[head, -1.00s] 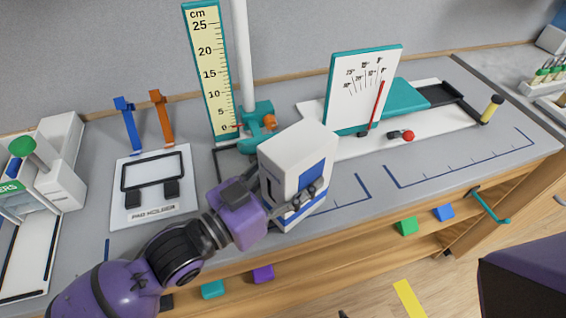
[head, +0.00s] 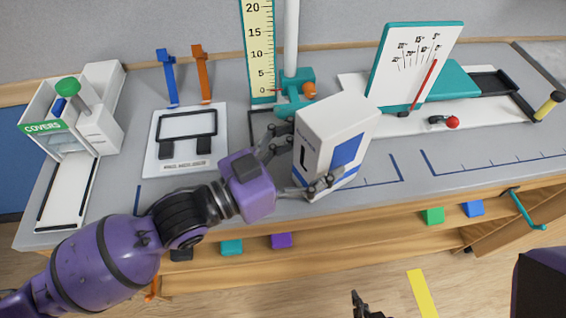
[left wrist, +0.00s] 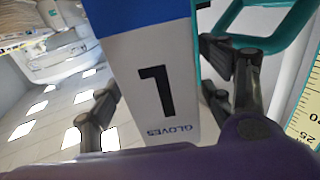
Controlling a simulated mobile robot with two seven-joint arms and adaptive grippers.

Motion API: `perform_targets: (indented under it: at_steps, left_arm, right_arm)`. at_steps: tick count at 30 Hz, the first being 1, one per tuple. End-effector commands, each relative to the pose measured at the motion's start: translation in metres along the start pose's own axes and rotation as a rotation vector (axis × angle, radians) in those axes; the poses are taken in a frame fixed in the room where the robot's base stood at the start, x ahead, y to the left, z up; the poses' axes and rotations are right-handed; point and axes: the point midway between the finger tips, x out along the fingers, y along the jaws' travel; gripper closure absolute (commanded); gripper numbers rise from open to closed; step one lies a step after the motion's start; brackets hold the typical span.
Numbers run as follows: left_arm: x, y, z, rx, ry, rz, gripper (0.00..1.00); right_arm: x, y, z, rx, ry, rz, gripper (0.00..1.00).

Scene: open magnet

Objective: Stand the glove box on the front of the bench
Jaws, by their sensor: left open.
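The glove box (head: 325,130) is white with blue panels and stands upright on the front part of the bench (head: 236,186), over a blue line marking. My left gripper (head: 297,163) is open, with one finger at the box's far left side and one at its near face. In the left wrist view the box (left wrist: 150,75) lies between the spread fingers, with gaps beside it, showing a large black letter and "GLOVES". Its base is partly hidden by a finger in the head view. Only dark tips of my right gripper (head: 364,305) show at the bottom; their opening is unclear.
Left of the box are a pad holder (head: 160,163) and a covers dispenser (head: 45,128). Behind it stand a ruler (head: 260,55) and a teal clamp (head: 293,92). A dial gauge (head: 400,95) stands at right. The front-right bench surface is mostly clear.

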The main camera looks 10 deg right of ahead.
Motion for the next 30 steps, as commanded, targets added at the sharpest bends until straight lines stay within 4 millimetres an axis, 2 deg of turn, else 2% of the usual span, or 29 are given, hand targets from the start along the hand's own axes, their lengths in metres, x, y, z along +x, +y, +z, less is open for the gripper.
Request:
perform_targets:
  at_steps: [1,6,12,18,30]
  left_arm:
    - [-0.013,-0.001,0.004,-0.002,-0.007,-0.002,0.27]
    - [-0.049,-0.001,0.004,-0.001,-0.007,-0.002,0.27]
    - [-0.075,-0.001,0.003,-0.001,-0.004,-0.002,0.27]
    - [-0.084,0.0,0.001,-0.002,-0.001,0.0,0.27]
    - [-0.084,0.0,0.0,-0.001,0.0,0.0,0.27]
  right_arm:
    - [0.001,0.0,0.005,-0.001,-0.006,0.0,1.0]
    - [0.004,0.0,0.011,-0.003,-0.016,-0.001,1.0]
    - [0.008,-0.001,0.01,-0.006,-0.012,-0.003,1.0]
    - [0.011,-0.002,0.004,-0.007,-0.002,-0.004,1.0]
    - [0.009,-0.001,0.006,-0.005,-0.005,-0.002,1.0]
